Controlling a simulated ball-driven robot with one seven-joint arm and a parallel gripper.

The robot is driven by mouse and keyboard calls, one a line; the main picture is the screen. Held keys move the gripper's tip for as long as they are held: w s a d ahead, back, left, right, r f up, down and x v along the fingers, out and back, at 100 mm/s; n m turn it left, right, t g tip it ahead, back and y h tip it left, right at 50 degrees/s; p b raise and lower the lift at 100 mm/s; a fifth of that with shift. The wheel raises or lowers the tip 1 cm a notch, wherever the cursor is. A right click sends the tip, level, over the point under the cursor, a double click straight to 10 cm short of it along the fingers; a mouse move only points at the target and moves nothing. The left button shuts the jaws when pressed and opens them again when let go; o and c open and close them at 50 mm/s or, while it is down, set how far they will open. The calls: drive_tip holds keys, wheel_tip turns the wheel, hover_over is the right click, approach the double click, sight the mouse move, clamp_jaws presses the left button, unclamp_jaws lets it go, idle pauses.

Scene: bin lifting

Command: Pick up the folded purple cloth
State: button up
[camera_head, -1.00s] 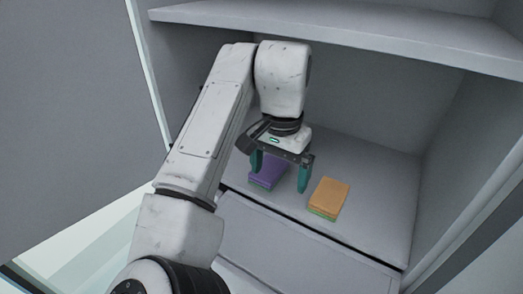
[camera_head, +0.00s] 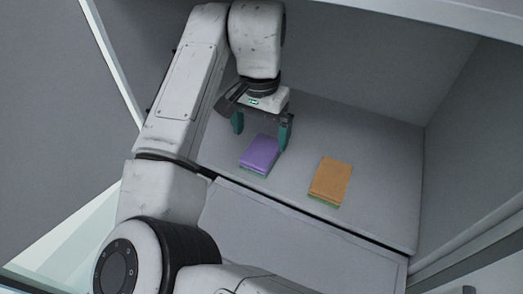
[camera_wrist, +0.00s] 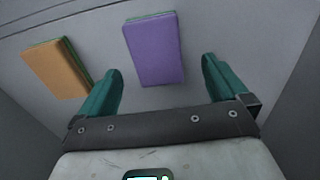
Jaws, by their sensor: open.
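The folded purple cloth (camera_head: 261,153) is a flat block with a green underside, lying on the shelf floor near its front edge. It also shows in the wrist view (camera_wrist: 154,50), at the top between the two fingers, nearer the viewer's centre. My gripper (camera_head: 262,137) is open and empty, with its teal fingers pointing down. In the head view the fingers appear just behind the cloth, one to its left and one at its right. In the wrist view the gripper (camera_wrist: 162,82) has its fingertips spread around the cloth's near end. I cannot tell the exact height gap.
An orange block (camera_head: 330,180) with a green underside lies to the right of the purple cloth, also seen in the wrist view (camera_wrist: 57,68). A cabinet side wall (camera_head: 455,150) stands at the right, and an upper shelf edge (camera_head: 440,12) is overhead. Free floor lies between the blocks.

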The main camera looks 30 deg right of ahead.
sight(262, 150)
drive_tip(key=shift+s+d+f+p, duration=0.15)
drive_tip(key=shift+f+p, duration=0.5)
drive_tip(key=shift+f, duration=2.05)
drive_tip(key=c, duration=1)
